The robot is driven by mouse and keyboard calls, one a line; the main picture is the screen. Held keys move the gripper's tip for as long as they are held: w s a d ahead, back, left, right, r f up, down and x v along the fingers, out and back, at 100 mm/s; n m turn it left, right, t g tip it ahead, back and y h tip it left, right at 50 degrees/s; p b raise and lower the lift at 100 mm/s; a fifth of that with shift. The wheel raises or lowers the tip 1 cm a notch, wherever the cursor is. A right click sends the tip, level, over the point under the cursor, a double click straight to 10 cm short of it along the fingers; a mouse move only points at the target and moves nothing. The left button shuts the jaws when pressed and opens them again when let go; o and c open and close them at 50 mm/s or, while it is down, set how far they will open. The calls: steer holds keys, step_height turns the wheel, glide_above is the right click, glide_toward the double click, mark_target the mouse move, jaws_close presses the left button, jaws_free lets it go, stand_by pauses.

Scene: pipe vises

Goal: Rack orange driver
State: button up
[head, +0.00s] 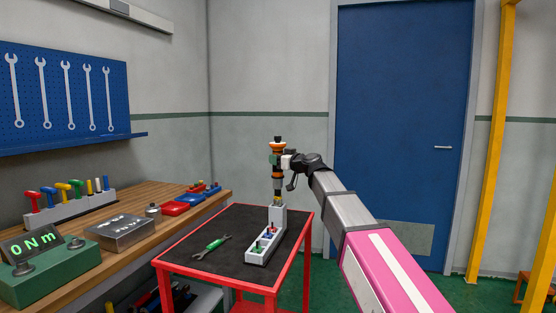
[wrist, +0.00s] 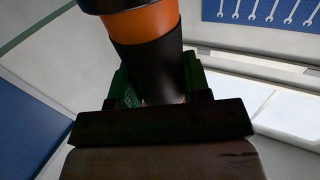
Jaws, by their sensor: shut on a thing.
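The orange driver (head: 278,183), orange and black, stands upright in my gripper (head: 277,160) in the head view. In the wrist view the driver (wrist: 150,25) passes between the green-padded fingers of my gripper (wrist: 157,88), which are shut on it. A pale grey rack (head: 278,218) with a tall block at its far end and a low stepped part in front stands on the red cart. The driver's lower end is right over the tall block; I cannot tell whether it is inside or just above it. Small green, blue and red-handled tools sit in the low part.
A green-handled wrench (head: 213,244) lies on the cart's black mat (head: 240,220), left of the rack. A wooden workbench (head: 150,215) with a tool rack (head: 70,205), metal box (head: 119,232) and green torque display (head: 40,265) stands at left. A blue door (head: 400,120) is behind.

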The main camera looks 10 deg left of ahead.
mark_target(281, 180)
steer(key=shift+f, duration=4.25)
stand_by(3.8)
